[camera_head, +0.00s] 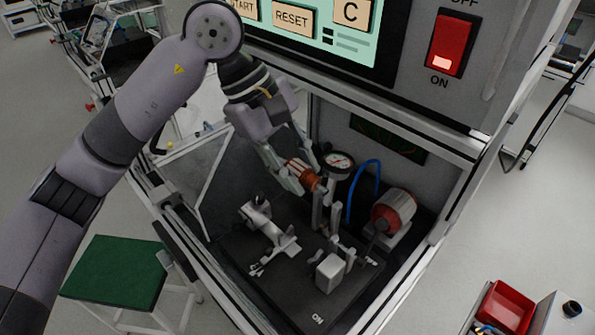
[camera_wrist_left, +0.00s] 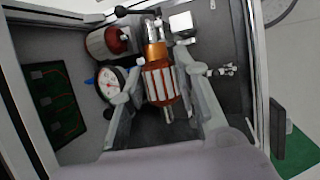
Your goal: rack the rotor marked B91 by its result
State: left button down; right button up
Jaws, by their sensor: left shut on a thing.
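A rotor (camera_head: 301,171) with an orange-red and white striped body and a copper-coloured end is inside the test cabinet. It also shows in the left wrist view (camera_wrist_left: 160,84), between the fingers. My left gripper (camera_head: 297,175) reaches into the cabinet from above and is shut on the rotor, holding it near the dial gauge (camera_head: 339,161) and above the fixture plate (camera_head: 240,251). No B91 mark is readable. The cabinet panel (camera_head: 430,110) has START, RESET and C on its cropped screen (camera_head: 340,44). My right gripper is not in view.
A red motor-like part (camera_head: 393,209), a blue hose (camera_head: 353,190), a grey clamp (camera_head: 268,228) and a white block (camera_head: 330,272) crowd the fixture. The cabinet frame closes in on the sides. A red bin (camera_head: 506,307) stands lower right; a green-topped stool (camera_head: 115,270) stands lower left.

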aim_at(298, 166)
pick_arm(q)
jog(key=shift+r, duration=0.1)
jog(key=shift+r+p, duration=1.2)
jog(key=shift+r, duration=1.25)
